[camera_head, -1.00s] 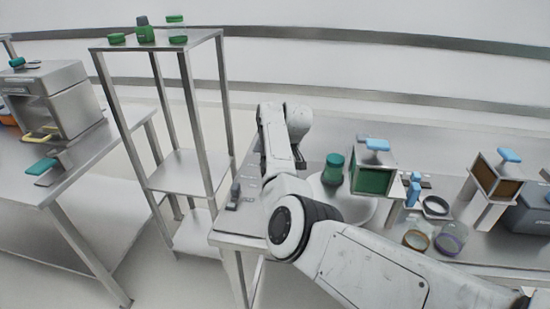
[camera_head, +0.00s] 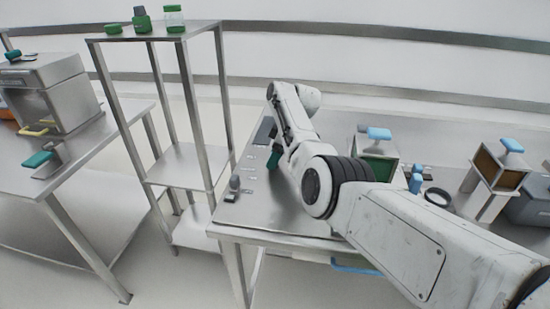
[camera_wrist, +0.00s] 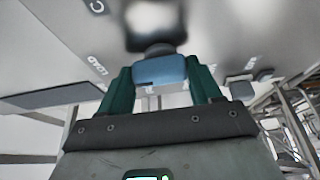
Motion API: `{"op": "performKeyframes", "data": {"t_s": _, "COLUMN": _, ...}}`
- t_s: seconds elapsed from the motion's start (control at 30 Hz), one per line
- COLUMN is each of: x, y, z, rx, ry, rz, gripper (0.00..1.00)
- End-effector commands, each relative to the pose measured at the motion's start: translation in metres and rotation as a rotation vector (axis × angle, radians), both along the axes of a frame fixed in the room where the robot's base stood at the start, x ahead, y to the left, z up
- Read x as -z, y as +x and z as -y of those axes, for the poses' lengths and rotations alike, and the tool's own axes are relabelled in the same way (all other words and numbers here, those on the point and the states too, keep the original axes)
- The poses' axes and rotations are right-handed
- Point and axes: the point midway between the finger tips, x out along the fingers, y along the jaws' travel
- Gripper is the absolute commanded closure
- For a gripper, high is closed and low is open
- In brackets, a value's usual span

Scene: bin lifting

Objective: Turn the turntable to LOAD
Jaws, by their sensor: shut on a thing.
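My gripper (camera_head: 274,158), with green fingers, is low over the left part of the steel bench (camera_head: 270,215). In the wrist view my gripper (camera_wrist: 163,85) is shut on a blue block (camera_wrist: 160,70), with a dark round part just beyond it. The word LOAD (camera_wrist: 97,65) is printed on the surface to the left of the block. Another label (camera_wrist: 242,78) to the right is too blurred to read. The turntable's disc is hidden behind my arm in the head view.
A green box with a blue handle (camera_head: 379,134) and a brown-fronted box (camera_head: 500,163) stand to the right. A steel rack (camera_head: 180,165) is left of the bench.

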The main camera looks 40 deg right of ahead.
Motion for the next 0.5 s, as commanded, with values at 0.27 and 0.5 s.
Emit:
{"op": "performKeyframes", "data": {"t_s": 0.27, "x": -0.0009, "y": 0.0011, "z": -0.0007, "rx": -0.013, "ry": 0.002, "rz": 0.002, "gripper": 0.67}}
{"op": "performKeyframes", "data": {"t_s": 0.5, "x": -0.0011, "y": 0.0011, "z": -0.0006, "rx": -0.013, "ry": 0.001, "rz": 0.003, "gripper": 0.33}}
